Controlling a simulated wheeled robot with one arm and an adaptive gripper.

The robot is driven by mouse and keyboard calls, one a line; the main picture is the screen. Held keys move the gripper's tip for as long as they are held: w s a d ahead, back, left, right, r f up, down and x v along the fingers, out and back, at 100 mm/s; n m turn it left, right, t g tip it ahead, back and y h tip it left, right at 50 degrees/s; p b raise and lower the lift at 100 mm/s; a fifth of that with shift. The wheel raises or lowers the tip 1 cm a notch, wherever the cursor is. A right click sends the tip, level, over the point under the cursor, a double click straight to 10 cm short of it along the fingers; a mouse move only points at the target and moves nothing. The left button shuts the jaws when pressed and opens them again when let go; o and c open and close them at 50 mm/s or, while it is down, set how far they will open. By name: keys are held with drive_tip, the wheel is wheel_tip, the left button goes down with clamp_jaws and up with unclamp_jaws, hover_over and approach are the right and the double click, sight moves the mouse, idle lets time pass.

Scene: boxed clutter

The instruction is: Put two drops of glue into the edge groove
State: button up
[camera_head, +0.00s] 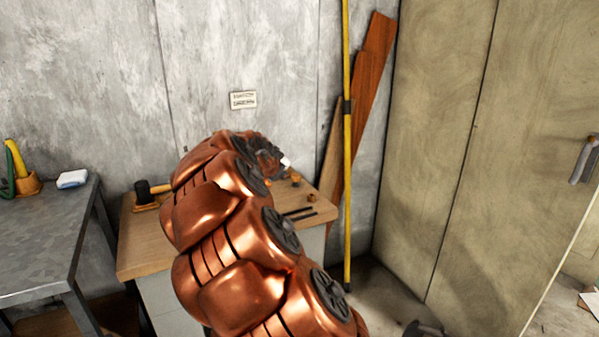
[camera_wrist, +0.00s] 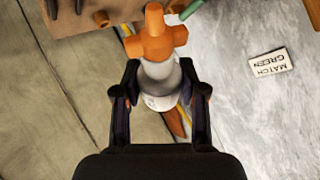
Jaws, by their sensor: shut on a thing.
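In the wrist view my gripper (camera_wrist: 158,95) is shut on a glue bottle (camera_wrist: 160,98), a pale body with an orange cross-shaped cap (camera_wrist: 155,35). The cap points away from my palm. In the head view my copper arm hides most of the gripper; a small white bit (camera_head: 285,162) shows beyond the arm over the wooden bench (camera_head: 150,240). Two dark strips (camera_head: 300,213) lie on the bench's right part, with small brown knobs (camera_head: 295,179) near them. I cannot make out the edge groove in either view.
A yellow pole (camera_head: 347,140) and boards (camera_head: 365,90) lean behind the bench. A tall cabinet (camera_head: 470,150) stands at the right.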

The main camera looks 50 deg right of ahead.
drive_tip(key=n+t, duration=0.1)
drive_tip(key=d+n+t, duration=0.1)
drive_tip(key=s+d+n+h, duration=0.1)
drive_tip(key=shift+d+r+t, duration=0.25)
drive_tip(key=shift+r+t, duration=0.05)
drive_tip(key=shift+t, duration=0.1)
drive_tip(key=shift+s+d+f+n+t+b, duration=0.25)
drive_tip(key=shift+d+f+n+t, duration=0.15)
drive_tip(key=shift+d+n+t, duration=0.4)
drive_tip(key=shift+s+d+f+n+t+b, duration=0.2)
drive_tip(key=shift+d+f+n+t, duration=0.25)
drive_tip(key=shift+d+n+t, duration=0.3)
drive_tip(key=shift+s+d+f+n+t+b, duration=0.15)
drive_tip(key=shift+d+f+n+t+b, duration=0.2)
drive_tip(key=shift+d+n+t, duration=0.45)
drive_tip(key=shift+s+m, duration=0.1)
drive_tip(key=shift+m, duration=0.15)
drive_tip(key=shift+f+b, duration=1.35)
drive_tip(key=shift+f, duration=1.5)
drive_tip(key=shift+o, duration=0.4)
drive_tip(key=shift+c, duration=1.3)
drive_tip(key=shift+o, duration=0.9)
